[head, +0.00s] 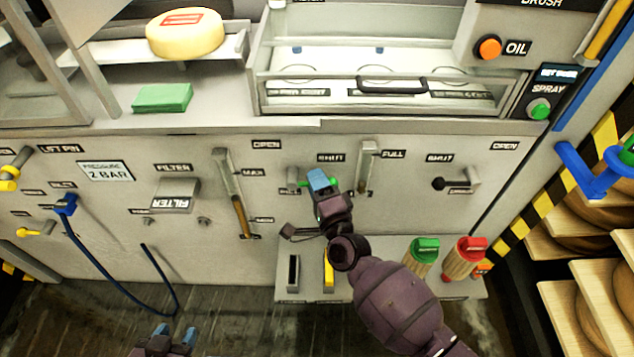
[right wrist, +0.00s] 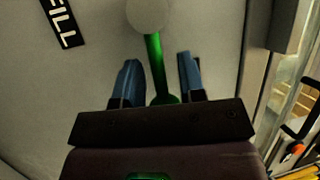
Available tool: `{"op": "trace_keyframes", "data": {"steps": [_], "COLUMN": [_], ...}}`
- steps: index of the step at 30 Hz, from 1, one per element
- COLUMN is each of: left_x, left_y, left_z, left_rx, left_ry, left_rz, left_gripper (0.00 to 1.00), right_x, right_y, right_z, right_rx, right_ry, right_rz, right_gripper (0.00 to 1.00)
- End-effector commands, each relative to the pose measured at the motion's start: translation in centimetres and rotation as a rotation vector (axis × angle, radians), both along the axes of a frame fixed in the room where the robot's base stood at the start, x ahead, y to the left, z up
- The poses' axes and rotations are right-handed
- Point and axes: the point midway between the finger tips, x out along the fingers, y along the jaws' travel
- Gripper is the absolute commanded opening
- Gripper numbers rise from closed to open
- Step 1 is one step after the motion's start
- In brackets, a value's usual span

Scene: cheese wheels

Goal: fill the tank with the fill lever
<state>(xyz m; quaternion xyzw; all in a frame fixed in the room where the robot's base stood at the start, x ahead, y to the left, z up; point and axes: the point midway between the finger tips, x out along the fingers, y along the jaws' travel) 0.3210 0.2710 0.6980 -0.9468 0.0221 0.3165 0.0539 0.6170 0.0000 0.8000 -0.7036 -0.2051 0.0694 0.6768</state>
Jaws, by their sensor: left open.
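The green fill lever (head: 303,183) is on the grey front panel near a partly hidden label. In the right wrist view, the green rod (right wrist: 154,58) meets a grey round hub beside a "FILL" label (right wrist: 60,20). My right gripper (head: 320,181) is at the lever. Its blue fingers (right wrist: 158,82) are open on either side of the rod, with visible gaps. A sight gauge (head: 366,165) marked "FULL" is right of the lever. A gauge (head: 235,190) with a "MAX" mark and a brown lower part is left of it. My left gripper (head: 174,334) is open and empty at the bottom edge.
A lever with a black knob (head: 438,184) is to the right. A filter box (head: 176,195) and a blue hose (head: 92,255) are to the left. A low shelf (head: 388,288) with green- and red-topped brushes juts out below. Wooden shelves with cheese wheels stand far right.

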Motion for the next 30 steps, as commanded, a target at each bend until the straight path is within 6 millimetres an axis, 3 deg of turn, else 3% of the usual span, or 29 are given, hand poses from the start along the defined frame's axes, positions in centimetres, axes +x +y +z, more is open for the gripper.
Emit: {"op": "trace_keyframes", "data": {"steps": [6,12,14,23,30], "left_x": [0.1,0.2,0.2,0.3,0.9], "left_y": [0.0,-0.2,-0.2,-0.3,-0.3], "left_z": [0.1,0.1,0.1,0.3,2.0], "left_rx": [-0.001,-0.005,-0.008,-0.012,-0.009], "left_ry": [-0.002,-0.004,-0.005,-0.009,-0.037], "left_rz": [0.000,0.005,0.006,0.010,0.008], "left_gripper": [0.47,0.47,0.47,0.47,0.47], "right_x": [0.0,0.0,0.0,0.2,0.3], "right_y": [0.0,0.0,-0.1,-0.3,-0.5], "right_z": [0.0,0.0,0.0,0.1,1.0], "right_rx": [0.000,0.000,-0.001,-0.004,-0.067], "right_ry": [0.000,0.000,0.000,-0.002,-0.007], "right_rz": [0.000,0.000,-0.001,-0.006,-0.009], "right_gripper": [0.37,0.06,0.00,0.00,0.00]}}
